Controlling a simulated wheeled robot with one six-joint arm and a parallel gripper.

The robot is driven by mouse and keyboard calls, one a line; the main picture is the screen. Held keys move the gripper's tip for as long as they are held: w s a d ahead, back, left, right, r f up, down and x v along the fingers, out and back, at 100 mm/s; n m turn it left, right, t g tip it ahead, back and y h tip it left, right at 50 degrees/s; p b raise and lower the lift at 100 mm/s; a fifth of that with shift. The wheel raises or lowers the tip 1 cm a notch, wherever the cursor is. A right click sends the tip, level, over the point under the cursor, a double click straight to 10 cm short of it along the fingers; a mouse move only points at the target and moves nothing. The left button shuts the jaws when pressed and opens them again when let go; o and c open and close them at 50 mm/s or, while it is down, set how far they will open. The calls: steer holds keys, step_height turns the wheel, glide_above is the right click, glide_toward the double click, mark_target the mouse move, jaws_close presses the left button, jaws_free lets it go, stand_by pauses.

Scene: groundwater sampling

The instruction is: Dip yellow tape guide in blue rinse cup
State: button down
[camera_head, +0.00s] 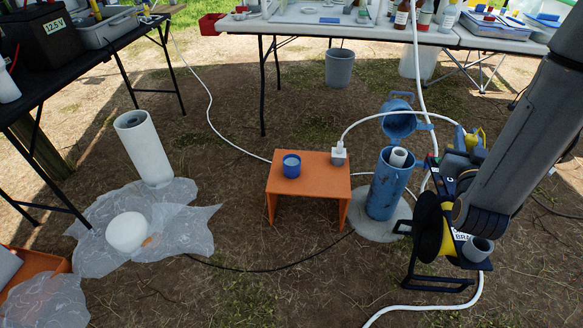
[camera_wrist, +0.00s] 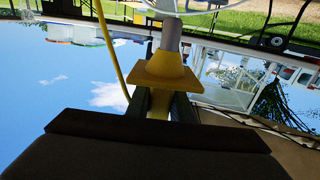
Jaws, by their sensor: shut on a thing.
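The blue rinse cup (camera_head: 291,166) stands upright on a small orange stool (camera_head: 318,170) in the middle of the head view. In the wrist view the yellow tape guide (camera_wrist: 165,70), a square flange with a grey cylinder beyond it, is between the dark fingers of my gripper (camera_wrist: 163,103). My gripper is shut on it. A yellow tape reel (camera_head: 434,228) on a dark blue frame stands at the right of the head view, partly hidden by my arm. The guide is well apart from the cup; its exact place in the head view is hard to tell.
A blue well casing (camera_head: 383,192) with a white inner pipe and raised lid stands right of the stool. A white fitting (camera_head: 339,155) with a hose sits on the stool. A white cylinder (camera_head: 146,150) stands on plastic sheeting (camera_head: 190,215) at left. Tables edge the scene.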

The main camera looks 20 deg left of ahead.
step_height(320, 180, up, 6)
steer(key=p, duration=0.4)
steer(key=shift+f, duration=0.1)
stand_by(0.4)
stand_by(1.2)
steer(key=shift+s+f+p, duration=0.35)
steer(key=shift+f+p, duration=0.1)
steer(key=shift+p, duration=0.6)
steer(key=s+f+p, duration=0.2)
steer(key=s+p, duration=0.1)
steer(key=p, duration=0.1)
steer(key=s+f+p, duration=0.3)
steer(key=p, duration=0.1)
steer(key=shift+s+f, duration=0.1)
steer(key=shift+f, duration=0.2)
steer(key=shift+s+f+p, duration=0.35)
steer(key=shift+s+f, duration=0.05)
steer(key=shift+s, duration=0.15)
